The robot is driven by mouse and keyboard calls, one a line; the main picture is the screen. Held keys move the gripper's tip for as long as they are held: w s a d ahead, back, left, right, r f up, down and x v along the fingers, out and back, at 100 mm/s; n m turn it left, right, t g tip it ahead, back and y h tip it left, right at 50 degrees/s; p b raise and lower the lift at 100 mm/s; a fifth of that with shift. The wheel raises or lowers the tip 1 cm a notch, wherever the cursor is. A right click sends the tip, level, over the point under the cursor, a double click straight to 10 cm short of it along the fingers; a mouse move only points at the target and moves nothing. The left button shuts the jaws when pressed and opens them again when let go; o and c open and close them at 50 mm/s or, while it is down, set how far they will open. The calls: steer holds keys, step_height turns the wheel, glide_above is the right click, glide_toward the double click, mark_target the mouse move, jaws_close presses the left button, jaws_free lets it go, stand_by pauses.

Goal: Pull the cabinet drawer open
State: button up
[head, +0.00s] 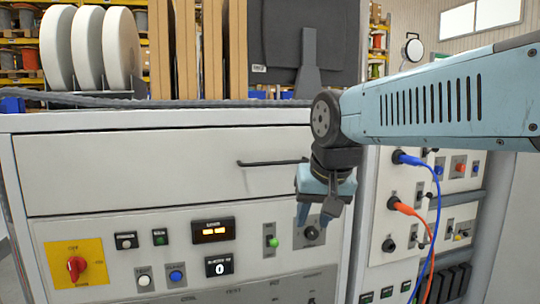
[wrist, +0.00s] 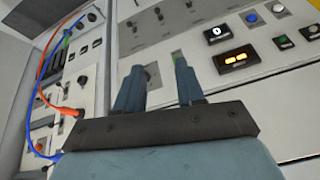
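The wide, pale grey drawer front (head: 130,170) spans the upper part of the cabinet in the head view and looks flush with it. Its dark bar handle (head: 265,163) is at the right part of the front, its right end close to my wrist. My gripper (head: 315,216) points down, to the right of and below the handle, in front of the control panel. The wrist view shows its two blue fingers (wrist: 157,75) spread with nothing between them. I cannot make out the handle in the wrist view.
The control panel (head: 110,271) below the drawer carries a red rotary switch (head: 76,266), buttons and displays. At the right, blue (head: 437,210) and orange (head: 420,213) cables hang from a socket panel. White reels (head: 90,48) and brown boards (head: 185,50) stand on the cabinet top.

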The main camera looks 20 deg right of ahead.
steer(key=w+r+m+g, duration=0.1)
steer(key=w+r+m, duration=0.6)
steer(key=w+r, duration=0.4)
steer(key=m+g, duration=0.2)
steer(key=m, duration=0.6)
glide_toward(277, 162)
steer(key=f, duration=0.2)
steer(key=w+f, duration=0.1)
steer(key=f, duration=0.2)
steer(key=w+f, duration=0.1)
steer(key=f, duration=0.1)
steer(key=shift+f, duration=0.3)
jaws_close()
